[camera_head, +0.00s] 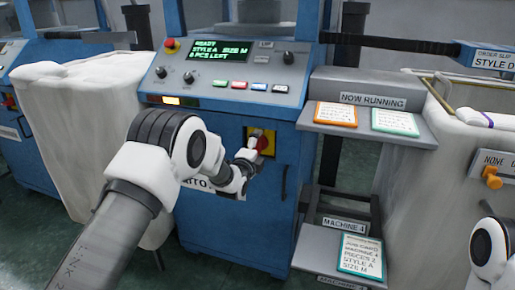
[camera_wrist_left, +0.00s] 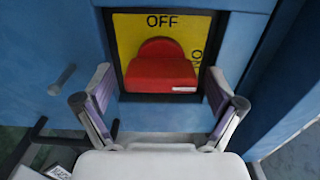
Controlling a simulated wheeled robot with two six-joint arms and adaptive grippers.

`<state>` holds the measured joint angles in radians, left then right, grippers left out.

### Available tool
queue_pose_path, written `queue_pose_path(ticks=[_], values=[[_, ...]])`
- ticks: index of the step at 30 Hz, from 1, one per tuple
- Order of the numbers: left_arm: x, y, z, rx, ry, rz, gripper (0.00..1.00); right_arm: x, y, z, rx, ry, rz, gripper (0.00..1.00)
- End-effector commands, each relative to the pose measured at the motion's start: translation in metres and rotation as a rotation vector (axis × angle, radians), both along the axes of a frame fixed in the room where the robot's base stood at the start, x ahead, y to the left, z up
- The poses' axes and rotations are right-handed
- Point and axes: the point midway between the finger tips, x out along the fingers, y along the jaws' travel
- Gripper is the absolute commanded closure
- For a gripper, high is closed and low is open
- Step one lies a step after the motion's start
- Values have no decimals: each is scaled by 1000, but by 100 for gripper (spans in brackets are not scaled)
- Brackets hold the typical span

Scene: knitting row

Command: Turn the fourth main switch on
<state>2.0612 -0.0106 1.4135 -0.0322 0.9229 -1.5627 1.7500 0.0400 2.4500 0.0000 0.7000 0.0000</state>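The main switch is a red knob (camera_wrist_left: 162,68) on a yellow plate (camera_wrist_left: 126,35) set in the blue machine front. In the left wrist view "OFF" is printed above the knob, and partly hidden lettering stands at its right. A white mark shows on the knob's lower right. In the head view the knob (camera_head: 263,142) is partly behind my gripper. My left gripper (camera_head: 247,160) is open; in the left wrist view its fingers (camera_wrist_left: 160,84) stand apart on either side of the knob's lower part. Whether they touch it is unclear. My right gripper is out of view.
A control panel (camera_head: 225,78) with a lit display (camera_head: 218,51) and buttons sits above the switch. A grey shelf (camera_head: 372,128) with cards and a "MACHINE 4" label (camera_head: 343,226) stand at the right. A pale bin (camera_head: 78,110) is at the left. A handle (camera_head: 284,182) is beside the switch.

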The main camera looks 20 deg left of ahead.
Motion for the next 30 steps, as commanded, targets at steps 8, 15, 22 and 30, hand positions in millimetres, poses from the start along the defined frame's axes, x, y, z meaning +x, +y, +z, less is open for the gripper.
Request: queue_pose_path(ticks=[8, 15, 22, 30], values=[[-12, 1, 1, -1, 1, 1, 6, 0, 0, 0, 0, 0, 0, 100], [-70, 3, 0, -1, 3, 1, 6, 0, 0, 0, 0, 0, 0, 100], [-114, 4, 0, 0, 1, 0, 6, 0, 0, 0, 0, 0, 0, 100], [-120, 4, 0, 0, -1, 0, 6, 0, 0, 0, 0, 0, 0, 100]])
